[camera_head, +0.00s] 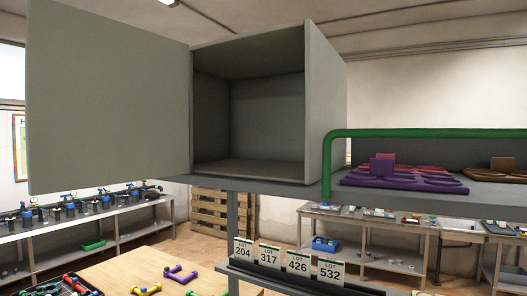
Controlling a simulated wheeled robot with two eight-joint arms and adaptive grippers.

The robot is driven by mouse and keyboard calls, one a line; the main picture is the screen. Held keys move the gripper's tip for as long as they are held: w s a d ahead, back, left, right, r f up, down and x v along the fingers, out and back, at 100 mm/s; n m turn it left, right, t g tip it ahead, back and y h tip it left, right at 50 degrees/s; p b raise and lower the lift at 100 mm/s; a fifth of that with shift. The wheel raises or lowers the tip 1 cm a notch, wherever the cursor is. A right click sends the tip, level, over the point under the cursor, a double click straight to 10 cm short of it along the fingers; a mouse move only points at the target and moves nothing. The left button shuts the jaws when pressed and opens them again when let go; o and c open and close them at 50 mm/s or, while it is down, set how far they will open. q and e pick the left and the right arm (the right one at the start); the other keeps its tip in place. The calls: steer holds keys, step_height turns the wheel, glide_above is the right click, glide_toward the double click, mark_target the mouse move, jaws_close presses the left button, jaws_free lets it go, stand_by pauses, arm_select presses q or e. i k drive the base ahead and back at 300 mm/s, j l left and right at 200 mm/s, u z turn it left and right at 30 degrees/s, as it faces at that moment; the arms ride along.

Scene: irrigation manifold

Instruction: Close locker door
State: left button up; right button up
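A grey locker (327,95) stands on a raised shelf in the upper middle of the head view. Its door (110,95) is wide open and swung out to the left, hinged at the locker's left edge. The inside of the locker (267,110) is visible and looks empty. Neither of my grippers shows in the head view, so their positions and states cannot be seen.
Right of the locker, a green rail (430,133) edges a shelf with purple parts (400,180) and brown parts (495,170). Lot cards (288,260) stand below. A wooden table (145,272) holds manifold pieces. Workbenches and a pallet (210,212) stand behind.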

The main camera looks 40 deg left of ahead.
mark_target(106, 99)
steer(key=k+j, duration=0.4)
steer(key=k, duration=0.25)
steer(key=j, duration=0.5)
steer(key=k+j+z, duration=0.1)
steer(key=j, duration=0.4)
steer(key=k+j, duration=0.1)
steer(key=j, duration=0.4)
steer(key=k+j+z, duration=0.1)
steer(key=j, duration=0.4)
steer(key=i+j, duration=0.1)
steer(key=j, duration=0.15)
steer(key=i+j, duration=0.15)
steer(key=j, duration=0.15)
steer(key=i+j, duration=0.1)
steer(key=j, duration=0.15)
